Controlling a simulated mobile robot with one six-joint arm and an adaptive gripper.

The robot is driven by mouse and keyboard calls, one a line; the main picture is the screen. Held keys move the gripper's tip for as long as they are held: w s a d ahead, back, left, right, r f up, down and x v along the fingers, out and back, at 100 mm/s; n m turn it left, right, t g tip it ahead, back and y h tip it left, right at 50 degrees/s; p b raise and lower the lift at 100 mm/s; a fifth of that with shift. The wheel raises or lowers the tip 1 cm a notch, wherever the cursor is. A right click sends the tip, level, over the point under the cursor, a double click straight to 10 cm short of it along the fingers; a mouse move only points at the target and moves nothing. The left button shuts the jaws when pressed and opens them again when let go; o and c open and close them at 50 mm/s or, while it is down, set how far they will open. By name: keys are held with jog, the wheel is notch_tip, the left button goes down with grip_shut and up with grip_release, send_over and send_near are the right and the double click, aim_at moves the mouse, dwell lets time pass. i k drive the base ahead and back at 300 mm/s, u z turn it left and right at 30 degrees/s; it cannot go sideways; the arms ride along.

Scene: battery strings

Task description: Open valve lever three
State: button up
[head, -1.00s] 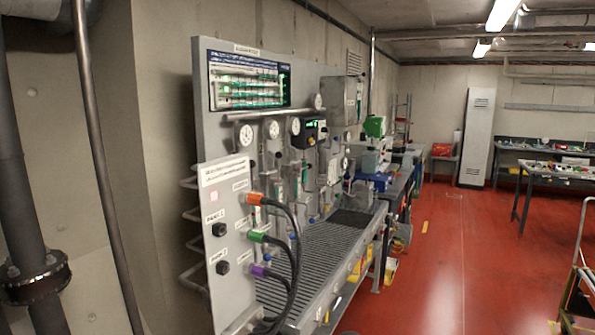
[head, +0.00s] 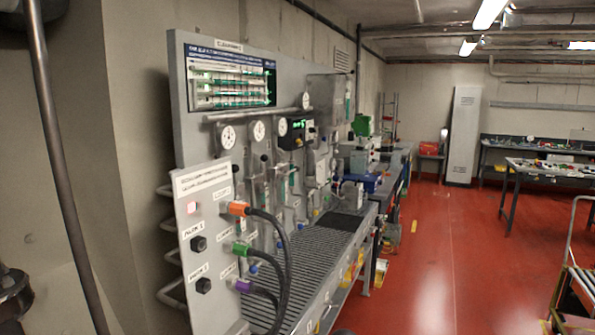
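A grey upright test panel (head: 190,125) stands at the left of the head view. Three round white gauges sit in a row on it, the left (head: 227,136), middle (head: 257,131) and right (head: 282,127). Slim vertical fittings with small black and green parts (head: 265,175) are below them. The levers are too small and partly hidden for me to tell which is valve lever three or how it is turned. My gripper is not in view.
A front control plate (head: 207,215) with orange (head: 236,208), green (head: 241,248) and purple (head: 241,285) connectors and black hoses stands before the ribbed bench (head: 320,250). A cart (head: 572,285) is at lower right. The red floor (head: 435,255) between is clear.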

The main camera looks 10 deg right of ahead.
aim_at(296, 169)
jog(key=i, duration=0.75)
jog(key=u, duration=0.15)
jog(key=k, duration=0.5)
jog(key=z, duration=0.6)
jog(key=i, duration=0.65)
jog(key=z, duration=0.05)
